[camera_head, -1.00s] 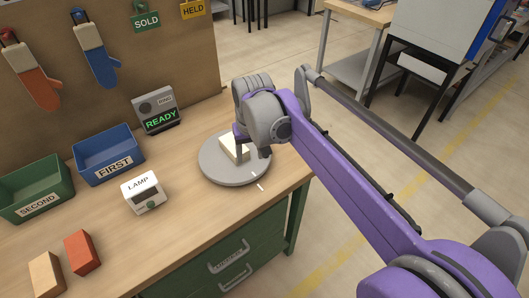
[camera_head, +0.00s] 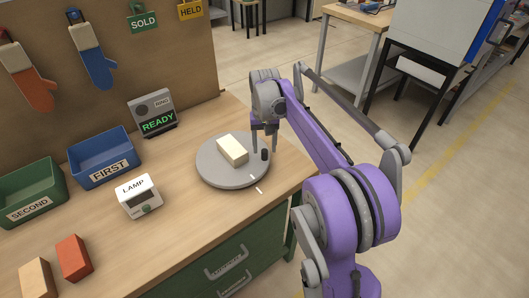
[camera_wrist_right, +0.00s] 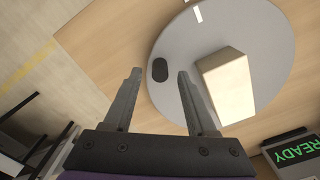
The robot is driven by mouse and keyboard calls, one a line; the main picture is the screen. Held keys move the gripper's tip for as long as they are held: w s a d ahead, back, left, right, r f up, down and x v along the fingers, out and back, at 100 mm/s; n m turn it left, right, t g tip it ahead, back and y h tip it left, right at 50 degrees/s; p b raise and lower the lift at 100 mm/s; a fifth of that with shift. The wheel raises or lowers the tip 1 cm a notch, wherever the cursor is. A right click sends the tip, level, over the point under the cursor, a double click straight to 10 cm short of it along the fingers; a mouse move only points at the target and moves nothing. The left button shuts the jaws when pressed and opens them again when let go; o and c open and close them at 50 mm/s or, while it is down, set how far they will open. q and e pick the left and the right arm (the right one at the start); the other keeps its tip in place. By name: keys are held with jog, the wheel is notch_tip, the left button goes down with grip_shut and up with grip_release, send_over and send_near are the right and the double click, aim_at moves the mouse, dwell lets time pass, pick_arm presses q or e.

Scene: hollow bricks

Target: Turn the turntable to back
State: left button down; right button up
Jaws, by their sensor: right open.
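The round grey turntable (camera_head: 218,174) lies on the wooden bench near its right edge. It also shows in the wrist view (camera_wrist_right: 272,50). A cream brick (camera_head: 232,150) sits on it, also in the wrist view (camera_wrist_right: 225,88). A short dark peg (camera_head: 264,154) stands near the turntable's right rim. My right gripper (camera_head: 264,148) is open and points down at the peg. In the wrist view the peg (camera_wrist_right: 159,69) appears between the two fingertips, with gaps on both sides; I cannot tell whether they reach down around it. My left gripper is out of view.
A white LAMP box (camera_head: 138,197) stands left of the turntable. The blue FIRST bin (camera_head: 103,166), green SECOND bin (camera_head: 30,199) and READY box (camera_head: 155,113) are further left and back. Orange (camera_head: 74,258) and tan (camera_head: 36,278) bricks lie at the front left.

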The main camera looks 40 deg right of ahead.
jog(key=shift+f, duration=1.45)
grip_shut()
dwell(0.3)
